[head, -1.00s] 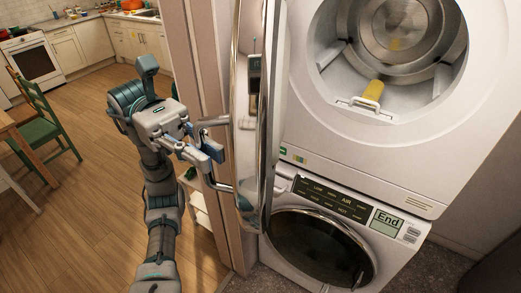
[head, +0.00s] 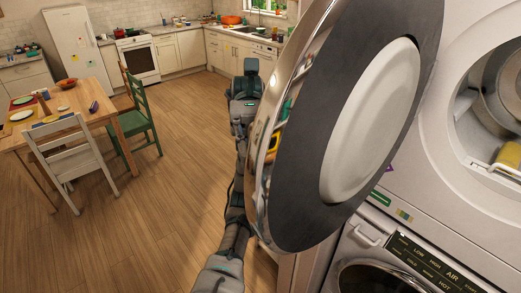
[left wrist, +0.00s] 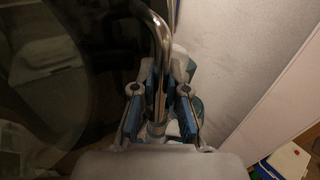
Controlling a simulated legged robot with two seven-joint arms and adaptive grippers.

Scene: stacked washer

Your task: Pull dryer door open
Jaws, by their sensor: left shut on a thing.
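The dryer door (head: 350,130) stands swung out from the dryer (head: 450,195). Its inner side faces me, with a dark ring, a pale centre and a chrome rim. My left arm reaches up past the door's left side, and its gripper is hidden behind the door in the head view. In the left wrist view, my left gripper (left wrist: 158,110) has its blue fingers closed around the curved metal door handle (left wrist: 155,30). My right gripper is not in view.
The washer (head: 385,255) is below the dryer. Something yellow (head: 508,155) lies at the dryer's opening. A table (head: 90,120) and a green chair (head: 135,120) stand at the left. The wood floor between them and my arm is clear.

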